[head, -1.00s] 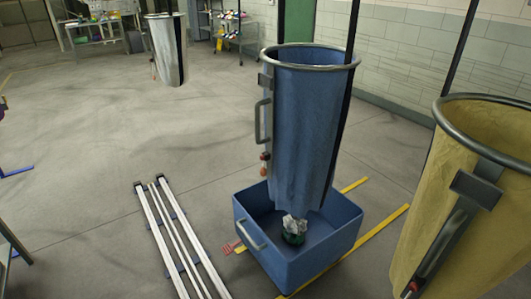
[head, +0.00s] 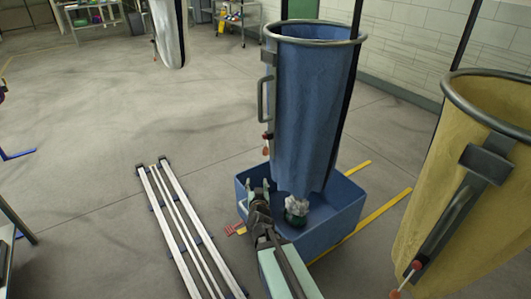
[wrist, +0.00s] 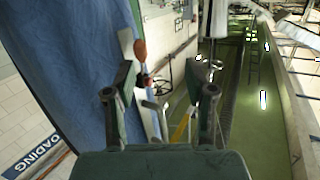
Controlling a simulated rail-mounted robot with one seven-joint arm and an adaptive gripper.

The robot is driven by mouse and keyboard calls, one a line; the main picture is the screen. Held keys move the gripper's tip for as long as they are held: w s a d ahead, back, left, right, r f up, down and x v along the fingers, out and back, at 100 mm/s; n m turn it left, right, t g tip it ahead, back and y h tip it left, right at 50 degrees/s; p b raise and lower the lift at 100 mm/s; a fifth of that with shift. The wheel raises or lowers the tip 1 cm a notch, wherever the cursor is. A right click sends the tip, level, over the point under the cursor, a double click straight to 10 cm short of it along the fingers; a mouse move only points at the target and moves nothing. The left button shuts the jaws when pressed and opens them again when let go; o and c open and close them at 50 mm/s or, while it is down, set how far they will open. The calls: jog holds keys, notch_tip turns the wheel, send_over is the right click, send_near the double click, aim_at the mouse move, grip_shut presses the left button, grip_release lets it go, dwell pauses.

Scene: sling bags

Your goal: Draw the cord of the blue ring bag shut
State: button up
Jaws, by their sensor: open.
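The blue ring bag (head: 308,105) hangs open from a metal ring, in the middle right of the head view. It fills the left of the wrist view (wrist: 75,60). A bracket and a grey handle (head: 262,98) are on its left side. Below them hangs a small red-and-white cord end (head: 266,143); in the wrist view an orange-red toggle (wrist: 140,50) shows beside the left finger. My gripper (head: 258,184) is open and empty, below the cord end, in front of the bag. In the wrist view my gripper (wrist: 163,82) has its fingers apart, with the toggle not clearly between them.
A blue bin (head: 335,215) stands under the bag, with a green object holding crumpled grey material (head: 296,208). A yellow ring bag (head: 465,180) hangs close on the right. Metal rails (head: 185,225) lie on the floor at left. A pale bag (head: 170,38) hangs farther back.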

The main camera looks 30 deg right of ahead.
aim_at(265, 153)
jog(key=w+d+r+h, duration=0.1)
jog(key=w+d, duration=0.2)
jog(key=w, duration=0.1)
jog(key=w+d+r+p, duration=0.1)
jog(key=w+d, duration=0.3)
jog(key=w, duration=0.1)
jog(key=w+d+h, duration=0.1)
jog(key=w+d, duration=0.3)
jog(key=shift+w+d+r+h+p, duration=0.2)
jog(key=shift+w+r+h+p, duration=0.1)
jog(key=shift+w+r+p, duration=0.1)
jog(key=shift+f, duration=0.1)
grip_shut()
